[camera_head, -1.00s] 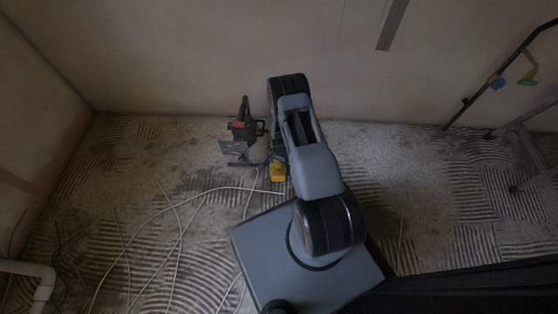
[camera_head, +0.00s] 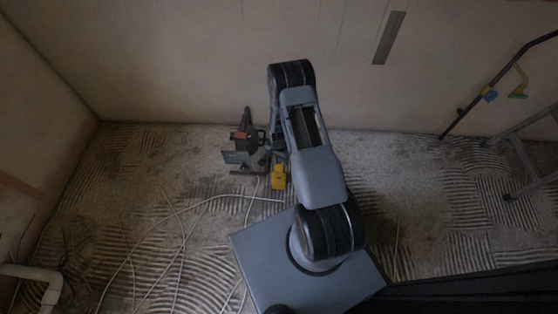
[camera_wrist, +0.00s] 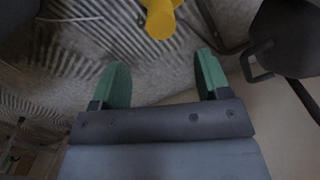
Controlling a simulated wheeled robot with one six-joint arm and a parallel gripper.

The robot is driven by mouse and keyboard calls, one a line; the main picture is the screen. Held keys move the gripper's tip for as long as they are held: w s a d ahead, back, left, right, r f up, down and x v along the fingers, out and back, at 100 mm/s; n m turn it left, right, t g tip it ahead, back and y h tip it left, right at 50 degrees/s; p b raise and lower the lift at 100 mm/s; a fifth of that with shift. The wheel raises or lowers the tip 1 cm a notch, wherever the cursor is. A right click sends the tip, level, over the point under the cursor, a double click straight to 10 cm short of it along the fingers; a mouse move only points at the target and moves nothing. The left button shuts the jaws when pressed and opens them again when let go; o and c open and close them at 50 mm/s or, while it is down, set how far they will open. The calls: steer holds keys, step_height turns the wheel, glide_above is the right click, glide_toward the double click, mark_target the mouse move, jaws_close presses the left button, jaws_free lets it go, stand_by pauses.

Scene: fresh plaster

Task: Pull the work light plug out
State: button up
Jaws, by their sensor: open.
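A yellow piece (camera_head: 279,178), perhaps the plug or its socket, is low beside my arm in the head view. In the wrist view the yellow piece (camera_wrist: 159,18) has a rounded end facing my gripper and is cut off at the top edge. My gripper (camera_wrist: 162,62) has two green fingers spread apart with nothing between them. The yellow piece lies beyond the fingertips, roughly centred between them. A dark lamp-like thing on a stand (camera_head: 242,151), likely the work light, stands left of it. My arm hides the gripper in the head view.
Pale cables (camera_head: 180,245) trail over the ridged floor. A dark body with a handle (camera_wrist: 290,35) is close at right in the wrist view. A wall (camera_head: 190,70) rises behind. A metal frame (camera_head: 520,160) stands at right, a white pipe (camera_head: 48,285) at lower left.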

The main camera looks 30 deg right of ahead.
steer(key=shift+r, duration=1.25)
steer(key=a+r+n+t+p, duration=0.15)
steer(key=r+p, duration=0.65)
steer(key=r, duration=1.1)
steer(key=a+r+n+p, duration=0.3)
steer(key=r+p, duration=0.4)
steer(key=r, duration=1.2)
steer(key=s+a+r+n+p, duration=0.1)
steer(key=s+r+p, duration=0.4)
steer(key=r, duration=0.6)
steer(key=s+a+r+n+t+p, duration=0.1)
steer(key=s+r+p, duration=0.4)
steer(key=r, duration=0.6)
steer(key=s+a+r+n+t+p, duration=0.1)
steer(key=s+a+r+n+p, duration=0.2)
steer(key=r, duration=0.8)
steer(key=s+n+p, duration=0.1)
steer(key=s+p, duration=0.1)
steer(key=p, duration=0.1)
steer(key=shift+s+r+n, duration=0.25)
steer(key=shift+r+n, duration=0.05)
steer(key=shift+n, duration=0.05)
steer(key=shift+s+r, duration=0.15)
steer(key=shift+s, duration=0.15)
steer(key=shift+c, duration=0.2)
